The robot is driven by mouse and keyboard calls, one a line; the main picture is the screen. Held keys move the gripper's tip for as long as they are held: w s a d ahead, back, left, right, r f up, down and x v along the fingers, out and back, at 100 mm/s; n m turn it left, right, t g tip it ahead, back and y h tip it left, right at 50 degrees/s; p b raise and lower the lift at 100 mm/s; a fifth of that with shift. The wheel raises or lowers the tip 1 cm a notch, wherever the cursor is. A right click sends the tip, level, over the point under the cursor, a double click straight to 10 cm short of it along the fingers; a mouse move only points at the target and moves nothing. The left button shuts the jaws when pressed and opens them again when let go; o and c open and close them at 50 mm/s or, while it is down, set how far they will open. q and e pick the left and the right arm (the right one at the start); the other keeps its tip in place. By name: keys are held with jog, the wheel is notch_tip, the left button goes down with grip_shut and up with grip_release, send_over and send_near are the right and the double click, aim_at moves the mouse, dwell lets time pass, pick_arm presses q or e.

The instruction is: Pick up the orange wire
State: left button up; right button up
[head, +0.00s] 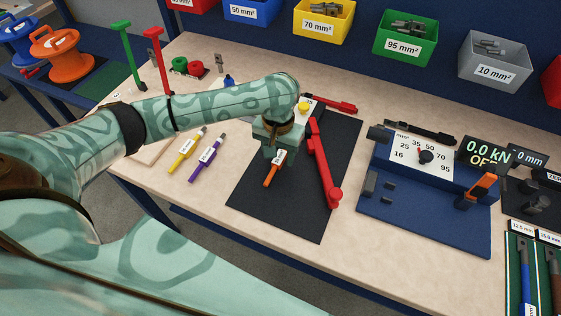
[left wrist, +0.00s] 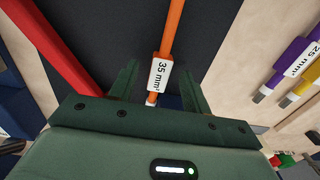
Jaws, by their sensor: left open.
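The orange wire (head: 274,170) lies on a black mat (head: 255,196), partly hidden under my left gripper in the head view. In the left wrist view the orange wire (left wrist: 173,32) runs up out of the picture. It carries a white "35 mm²" label (left wrist: 160,73). My left gripper (head: 275,146) points down over the wire. Its two fingers (left wrist: 159,88) are open, one on each side of the label. I see gaps between label and fingers. My right gripper is not in view.
A red-handled tool (head: 323,168) lies on the mat right beside the gripper. Purple (head: 207,160) and yellow (head: 187,150) wires lie to the left. A blue crimping machine (head: 425,215) stands to the right. Colored bins (head: 405,42) line the back.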

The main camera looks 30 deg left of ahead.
pick_arm(q)
jog(key=shift+f, duration=0.65)
jog(key=shift+r, duration=0.2)
grip_shut()
